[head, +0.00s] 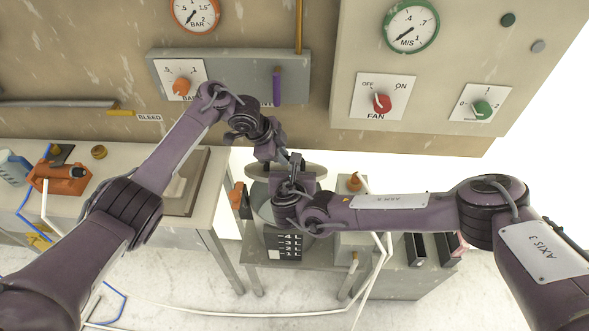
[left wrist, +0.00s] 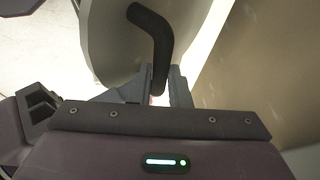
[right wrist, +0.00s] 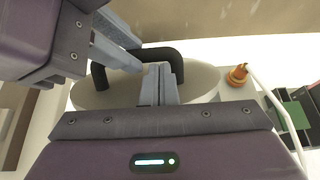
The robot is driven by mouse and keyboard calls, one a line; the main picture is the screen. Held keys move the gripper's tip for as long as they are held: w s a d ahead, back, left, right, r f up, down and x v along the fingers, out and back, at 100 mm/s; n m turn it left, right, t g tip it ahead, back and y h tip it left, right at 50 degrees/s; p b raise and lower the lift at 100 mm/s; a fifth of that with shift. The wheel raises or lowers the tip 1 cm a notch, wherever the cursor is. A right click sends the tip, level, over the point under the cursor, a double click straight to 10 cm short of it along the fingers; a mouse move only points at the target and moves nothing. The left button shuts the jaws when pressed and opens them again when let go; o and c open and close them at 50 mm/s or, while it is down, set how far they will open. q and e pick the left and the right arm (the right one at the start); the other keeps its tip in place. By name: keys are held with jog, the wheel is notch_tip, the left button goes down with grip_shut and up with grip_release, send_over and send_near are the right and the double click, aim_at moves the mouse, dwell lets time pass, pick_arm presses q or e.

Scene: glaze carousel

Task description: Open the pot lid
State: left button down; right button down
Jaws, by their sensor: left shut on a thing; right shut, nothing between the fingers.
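The grey pot (head: 266,212), with a dark litre scale on its front, stands below both grippers, partly hidden by my right arm. Its pale round lid (head: 314,170) shows above it, and fills much of the right wrist view (right wrist: 92,97). The lid has a black bent bar handle (left wrist: 152,35). My left gripper (left wrist: 159,92) is shut on the handle; its fingers also show in the right wrist view (right wrist: 128,57). My right gripper (right wrist: 160,82) is shut and empty, its fingers in front of the handle. I cannot tell how far the lid stands off the rim.
A wall panel with a red fan knob (head: 381,103) and a green knob (head: 481,109) stands behind. A purple lever (head: 277,86) hangs near the left arm. An orange valve (head: 354,182) is right of the pot. The left bench holds an orange device (head: 62,178).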

pick_arm(q)
jog(key=shift+a+f, duration=0.15)
jog(key=shift+f, duration=0.05)
pick_arm(e)
jog(key=shift+w+r, duration=0.4)
jog(key=shift+w, duration=0.1)
pick_arm(q)
jog(key=c, duration=1.6)
grip_release()
jog(key=shift+w, duration=0.15)
pick_arm(e)
jog(key=shift+w+f, duration=0.1)
pick_arm(q)
jog(key=shift+o, duration=1.2)
jog(key=shift+w+f, duration=0.15)
jog(key=shift+w, duration=0.05)
pick_arm(e)
jog(key=shift+w+d+f, duration=0.1)
jog(key=shift+w+f, duration=0.05)
jog(key=shift+w, duration=0.05)
pick_arm(q)
jog(key=shift+d, duration=0.2)
